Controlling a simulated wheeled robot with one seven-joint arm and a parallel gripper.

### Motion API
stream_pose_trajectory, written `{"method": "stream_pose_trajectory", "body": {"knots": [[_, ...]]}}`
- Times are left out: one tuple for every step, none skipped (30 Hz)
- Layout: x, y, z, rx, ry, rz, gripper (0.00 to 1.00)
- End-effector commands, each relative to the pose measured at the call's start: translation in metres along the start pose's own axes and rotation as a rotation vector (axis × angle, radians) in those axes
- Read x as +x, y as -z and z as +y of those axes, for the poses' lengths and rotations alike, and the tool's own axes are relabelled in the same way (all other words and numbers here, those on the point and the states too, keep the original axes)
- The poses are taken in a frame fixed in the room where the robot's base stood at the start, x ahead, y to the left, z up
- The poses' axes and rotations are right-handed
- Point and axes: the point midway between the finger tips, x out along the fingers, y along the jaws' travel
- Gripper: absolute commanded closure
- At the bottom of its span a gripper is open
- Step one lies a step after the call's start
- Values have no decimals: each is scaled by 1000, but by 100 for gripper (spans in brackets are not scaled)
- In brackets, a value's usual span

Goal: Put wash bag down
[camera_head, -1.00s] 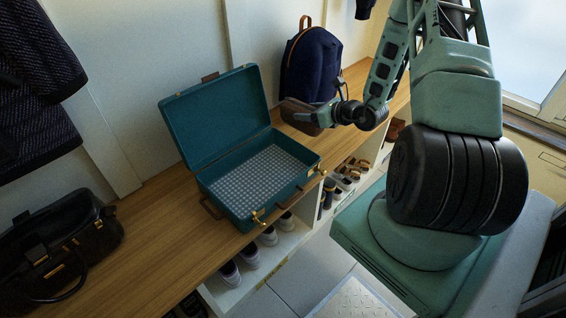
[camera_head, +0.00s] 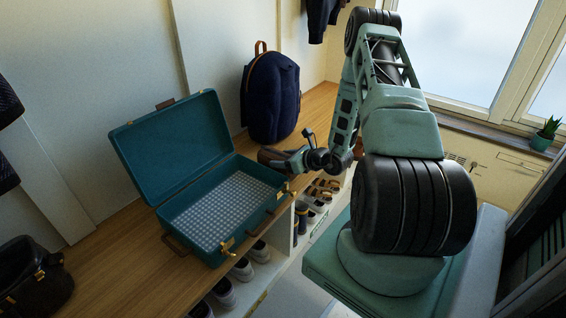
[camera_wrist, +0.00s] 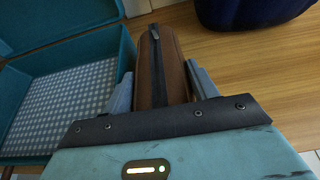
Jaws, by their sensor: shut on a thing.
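The wash bag (camera_wrist: 174,73) is brown with a dark zip strip along its top. In the wrist view it sits between the two fingers of my gripper (camera_wrist: 160,88), which is shut on it. In the head view the wash bag (camera_head: 268,156) shows just beyond my gripper (camera_head: 287,160), partly hidden by it. It is at the right of the open teal suitcase, near the blue backpack. The wooden bench top lies below and behind it. I cannot tell whether the bag touches the wood.
The open teal suitcase (camera_head: 178,238) with a checked lining stands on the wooden bench (camera_head: 115,262). A navy backpack (camera_head: 271,98) stands behind my gripper. A black bag (camera_head: 35,283) is at the left. Shoes (camera_head: 242,268) fill cubbies below. Bare wood (camera_wrist: 245,62) shows right of the wash bag.

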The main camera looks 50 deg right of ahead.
Motion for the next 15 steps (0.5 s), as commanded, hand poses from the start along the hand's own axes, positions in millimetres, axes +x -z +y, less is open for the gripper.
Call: {"method": "stream_pose_trajectory", "body": {"knots": [[2,5,0,0,0,-1,67],[3,6,0,-1,0,-1,67],[3,5,0,-1,0,-2,67],[2,4,0,-1,0,-2,67],[2,4,0,-1,0,-2,67],[2,4,0,-1,0,-2,67],[2,4,0,-1,0,-2,67],[2,4,0,-1,0,-2,67],[2,5,0,-1,0,-2,67],[3,6,0,-1,0,-2,67],[3,7,0,-1,0,-2,67],[4,8,0,-1,0,-1,67],[3,7,0,-1,0,-1,33],[3,7,0,-1,0,-1,32],[3,7,0,-1,0,-1,32]]}}
